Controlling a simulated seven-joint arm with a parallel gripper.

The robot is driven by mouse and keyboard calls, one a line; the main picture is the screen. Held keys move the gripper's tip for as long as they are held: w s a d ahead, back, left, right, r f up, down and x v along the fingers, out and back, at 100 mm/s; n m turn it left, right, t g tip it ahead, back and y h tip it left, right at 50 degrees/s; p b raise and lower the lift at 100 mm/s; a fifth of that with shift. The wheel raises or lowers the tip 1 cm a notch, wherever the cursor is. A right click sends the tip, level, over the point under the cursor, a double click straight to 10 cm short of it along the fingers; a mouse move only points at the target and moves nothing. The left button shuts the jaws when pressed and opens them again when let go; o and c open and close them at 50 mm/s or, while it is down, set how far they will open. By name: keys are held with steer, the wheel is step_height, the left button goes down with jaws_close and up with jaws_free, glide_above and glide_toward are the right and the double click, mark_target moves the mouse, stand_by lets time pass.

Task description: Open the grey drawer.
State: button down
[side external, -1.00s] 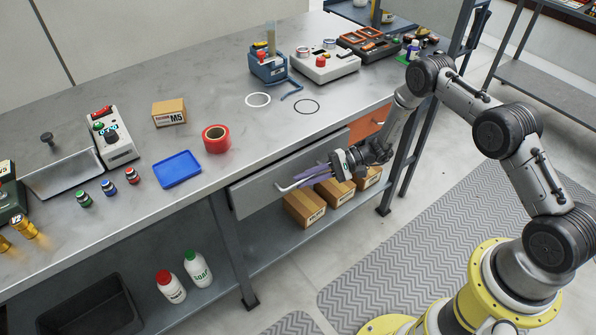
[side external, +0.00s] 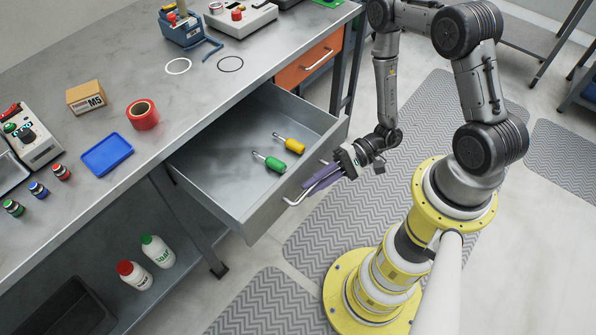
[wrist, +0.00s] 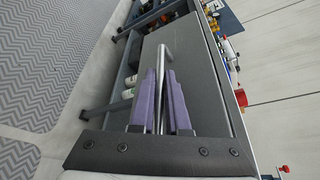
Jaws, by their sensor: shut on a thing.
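The grey drawer (side external: 216,166) stands well out from under the workbench in the side view, and its inside shows. A green-handled screwdriver (side external: 270,162) and a yellow-handled screwdriver (side external: 290,143) lie in it. My gripper (side external: 312,188) is at the drawer front, with its purple fingers shut on the drawer's bar handle (side external: 294,201). In the wrist view the handle (wrist: 163,60) runs between the two fingers (wrist: 161,100), and the grey drawer front (wrist: 194,70) lies beyond. Part of the handle is hidden by the fingers.
An orange drawer (side external: 309,64) under the same bench is shut. A red tape roll (side external: 143,115), a blue tray (side external: 107,153) and a cardboard box (side external: 86,97) stand on the bench top. Open floor with a grey patterned mat (side external: 330,235) lies in front of the drawer.

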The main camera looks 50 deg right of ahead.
steer(key=shift+s, duration=0.75)
steer(key=c, duration=1.2)
jaws_free()
steer(key=v, duration=1.4)
steer(key=shift+a, duration=0.1)
